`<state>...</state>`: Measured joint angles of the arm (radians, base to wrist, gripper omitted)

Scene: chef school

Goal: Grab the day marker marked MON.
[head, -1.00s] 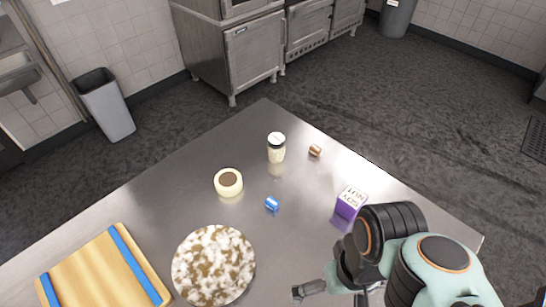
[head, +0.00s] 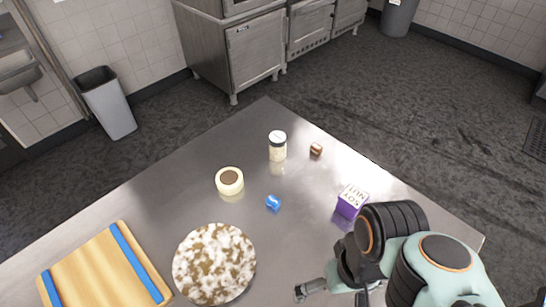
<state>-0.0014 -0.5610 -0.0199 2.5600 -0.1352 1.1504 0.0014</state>
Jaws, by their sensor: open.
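A small blue block (head: 273,202) with a pale mark lies near the middle of the steel table. A small brown block (head: 316,149) lies farther back, right of a jar. Either could be a day marker. I cannot read MON on either one. My gripper (head: 303,291) is at the bottom of the head view, nearer the front than the blue block and apart from it. It is open, and I see nothing in it. My arm hides part of it.
A white-lidded jar (head: 278,146), a cream cup (head: 229,181) and a purple SOY NUT carton (head: 351,202) stand on the steel table (head: 170,190). A brown-and-white mottled round (head: 214,263) and a wooden board with blue bands (head: 100,272) lie at front left.

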